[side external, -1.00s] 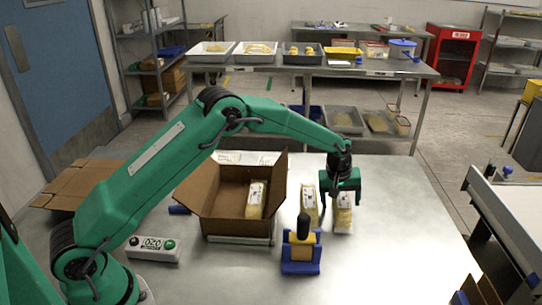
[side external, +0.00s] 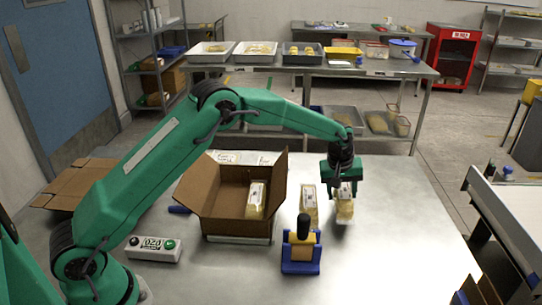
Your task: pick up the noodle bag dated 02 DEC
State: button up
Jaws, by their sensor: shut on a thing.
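My gripper (side external: 342,176) is shut on a noodle bag (side external: 344,208), a pale yellow pack with a white label, at the right of the work table. The jaws cover the bag's upper part. A second noodle bag (side external: 308,208) stands just to its left, apart from the gripper. A third noodle bag (side external: 256,199) is inside the open cardboard box (side external: 222,212). The dates on the bags are too small to read.
A blue holder with a black-handled tool (side external: 301,252) stands in front of the bags. A control box with buttons (side external: 153,248) is at the front left. The steel table (side external: 400,235) is clear to the right, up to the belt machine (side external: 515,215).

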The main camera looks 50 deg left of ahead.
jog(key=s+d+r, duration=0.7)
jog(key=d+r, duration=0.1)
jog(key=d, duration=0.1)
jog(key=shift+s, duration=0.2)
